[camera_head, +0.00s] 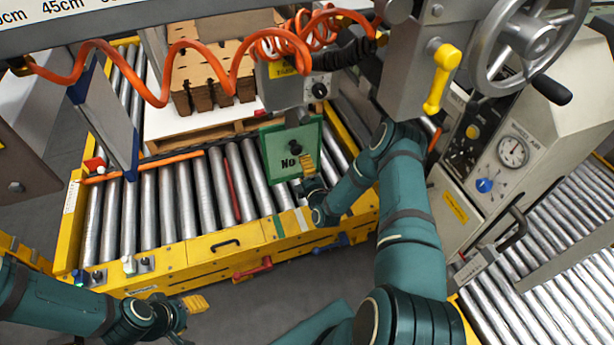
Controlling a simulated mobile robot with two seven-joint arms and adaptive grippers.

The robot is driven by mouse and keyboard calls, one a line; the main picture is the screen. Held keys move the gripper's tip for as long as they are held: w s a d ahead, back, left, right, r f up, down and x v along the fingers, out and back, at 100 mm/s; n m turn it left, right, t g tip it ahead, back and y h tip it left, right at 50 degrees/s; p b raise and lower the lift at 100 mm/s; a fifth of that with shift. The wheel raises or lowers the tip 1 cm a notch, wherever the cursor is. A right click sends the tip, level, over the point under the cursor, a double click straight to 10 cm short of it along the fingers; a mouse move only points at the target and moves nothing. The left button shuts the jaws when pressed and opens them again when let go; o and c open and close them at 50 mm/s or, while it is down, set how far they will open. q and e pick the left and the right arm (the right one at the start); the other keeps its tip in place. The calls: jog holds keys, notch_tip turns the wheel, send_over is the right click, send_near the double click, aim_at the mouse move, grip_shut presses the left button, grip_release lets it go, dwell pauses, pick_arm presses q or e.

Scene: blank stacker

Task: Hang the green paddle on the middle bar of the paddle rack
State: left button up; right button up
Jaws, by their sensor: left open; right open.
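My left gripper (188,305) is open and low at the left, in front of the conveyor and away from the panel. I cannot make out a paddle rack with a middle bar.
A yellow-framed roller conveyor (197,248) crosses the view and carries a pallet of brown blanks (205,75). A red handle-like piece (252,269) and a blue one (332,244) sit along its front. An orange coiled hose (150,95) hangs above. A gauge cabinet (512,152) stands right.

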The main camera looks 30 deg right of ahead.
aim_at(297, 153)
jog(key=shift+b+x, duration=0.45)
jog(key=shift+x, duration=2.95)
jog(key=shift+a, duration=0.15)
grip_shut()
